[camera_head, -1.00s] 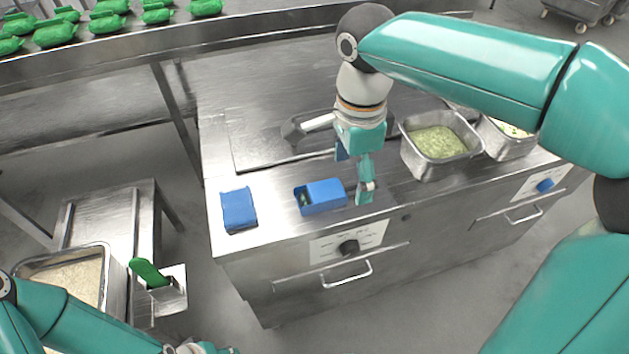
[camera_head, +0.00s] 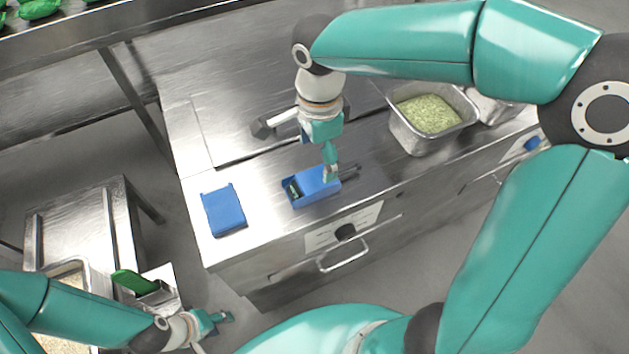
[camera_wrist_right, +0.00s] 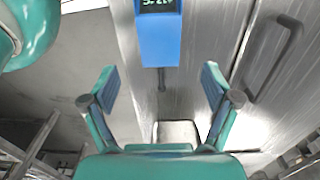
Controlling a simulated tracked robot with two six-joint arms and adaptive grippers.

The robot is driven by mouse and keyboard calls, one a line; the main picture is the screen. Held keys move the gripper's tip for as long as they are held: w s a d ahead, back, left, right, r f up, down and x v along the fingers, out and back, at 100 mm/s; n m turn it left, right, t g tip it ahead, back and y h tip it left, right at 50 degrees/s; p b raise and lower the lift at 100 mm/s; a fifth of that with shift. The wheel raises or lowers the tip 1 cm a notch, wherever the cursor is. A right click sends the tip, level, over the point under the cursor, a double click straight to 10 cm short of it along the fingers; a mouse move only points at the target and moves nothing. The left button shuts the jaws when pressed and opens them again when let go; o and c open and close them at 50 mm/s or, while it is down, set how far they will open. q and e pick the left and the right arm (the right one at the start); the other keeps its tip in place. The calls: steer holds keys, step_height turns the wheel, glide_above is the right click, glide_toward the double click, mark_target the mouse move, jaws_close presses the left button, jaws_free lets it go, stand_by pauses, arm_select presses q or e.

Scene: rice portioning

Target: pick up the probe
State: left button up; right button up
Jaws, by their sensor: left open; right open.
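The probe (camera_head: 314,188) is a blue box-like body with a dark display at its left end and a thin metal stem to its right, on the steel counter. In the right wrist view the probe (camera_wrist_right: 160,42) shows its lit display at the top edge, with the stem pointing down between my fingers. My right gripper (camera_head: 331,172) is at the probe's right end; the right wrist view shows this gripper (camera_wrist_right: 159,82) open, its fingers on either side of the stem. Contact cannot be told. My left gripper (camera_head: 222,317) is open and empty, low on the left, away from the counter.
A blue flat container (camera_head: 222,211) lies left of the probe. A steel pan of green food (camera_head: 428,149) stands to the right. A steel cart (camera_head: 70,205) with a green-handled tool (camera_head: 133,282) is at the left. The counter front has a handle (camera_head: 343,257).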

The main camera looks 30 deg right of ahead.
mark_target(316, 179)
step_height(316, 179, down, 3)
steer(key=shift+f, duration=0.1)
steer(key=shift+a+f+p, duration=0.2)
steer(key=shift+f+p, duration=0.15)
steer(key=shift+f, duration=2.25)
steer(key=c, duration=1.2)
steer(key=shift+c, duration=0.2)
steer(key=shift+r, duration=0.1)
